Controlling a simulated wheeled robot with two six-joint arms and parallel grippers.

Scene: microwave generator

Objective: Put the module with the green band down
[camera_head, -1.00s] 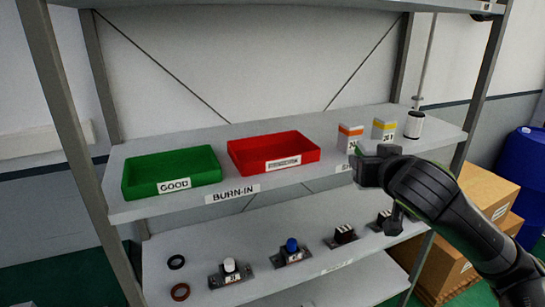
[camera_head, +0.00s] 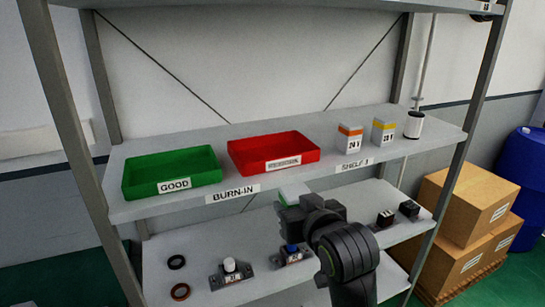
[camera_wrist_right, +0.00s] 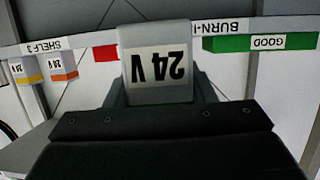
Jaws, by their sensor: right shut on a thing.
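A white module with a "24 V" label (camera_wrist_right: 158,72) is held between the fingers of my right gripper (camera_wrist_right: 158,95). In the head view the right gripper (camera_head: 291,200) is in front of the upper shelf's front edge, below the red tray. A pale, slightly greenish part of the held module (camera_head: 292,190) shows above the fingers. Its green band is not clearly visible in the wrist view. The left gripper is not in view.
A green tray marked GOOD (camera_head: 172,172) and a red tray (camera_head: 273,152) stand on the upper shelf (camera_head: 228,184). Shelf space is clear between red tray and orange-band module.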

